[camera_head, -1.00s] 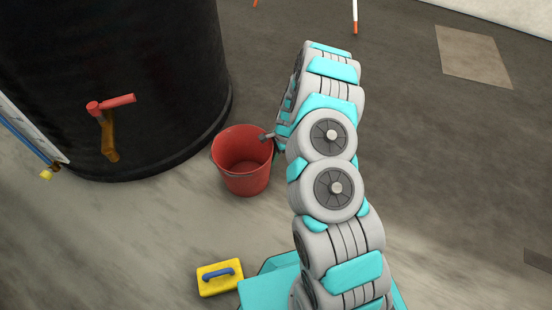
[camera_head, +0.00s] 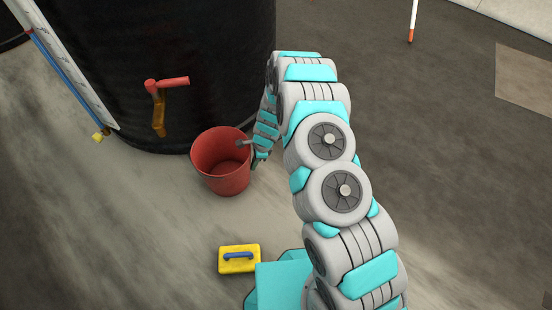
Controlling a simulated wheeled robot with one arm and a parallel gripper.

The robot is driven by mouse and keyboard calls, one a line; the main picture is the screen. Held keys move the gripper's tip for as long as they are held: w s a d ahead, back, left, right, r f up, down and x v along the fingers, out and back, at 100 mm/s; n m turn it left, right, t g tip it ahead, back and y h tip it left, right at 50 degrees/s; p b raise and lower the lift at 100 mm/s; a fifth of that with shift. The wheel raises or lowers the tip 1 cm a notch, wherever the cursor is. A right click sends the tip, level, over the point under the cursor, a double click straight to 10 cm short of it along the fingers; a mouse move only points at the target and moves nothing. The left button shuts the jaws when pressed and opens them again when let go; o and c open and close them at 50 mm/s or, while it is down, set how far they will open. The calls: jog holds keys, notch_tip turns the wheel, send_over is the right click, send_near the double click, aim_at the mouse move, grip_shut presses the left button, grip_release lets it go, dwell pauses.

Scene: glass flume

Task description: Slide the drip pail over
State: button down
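The red drip pail (camera_head: 222,178) stands upright on the floor, close to the front of the large black tank (camera_head: 170,60). A tap with a red handle (camera_head: 168,84) and a brown spout (camera_head: 159,115) sticks out from the tank, above and to the left of the pail in the picture. My arm reaches from the lower right, and my gripper (camera_head: 243,143) is at the pail's right rim. Its small grey tip overlaps the rim; I cannot tell whether it is gripping or only touching. The finger opening is too small and partly hidden to read.
A yellow block with a blue handle (camera_head: 239,259) lies on the floor in front of the pail. A white scale board with a blue edge (camera_head: 72,70) leans at the left. A white and orange post (camera_head: 413,22) stands at the back right. Floor left of the pail is clear.

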jog(key=p, duration=0.4)
send_over(211, 170)
jog(key=s+d, duration=0.2)
jog(key=s, duration=0.2)
jog(key=shift+w+d+r, duration=0.1)
jog(key=shift+w+d, duration=0.05)
jog(key=shift+a, duration=0.4)
jog(key=shift+d, duration=0.1)
jog(key=d, duration=0.4)
jog(key=shift+w+d, duration=0.15)
jog(key=v, duration=0.9)
jog(key=shift+r, duration=0.35)
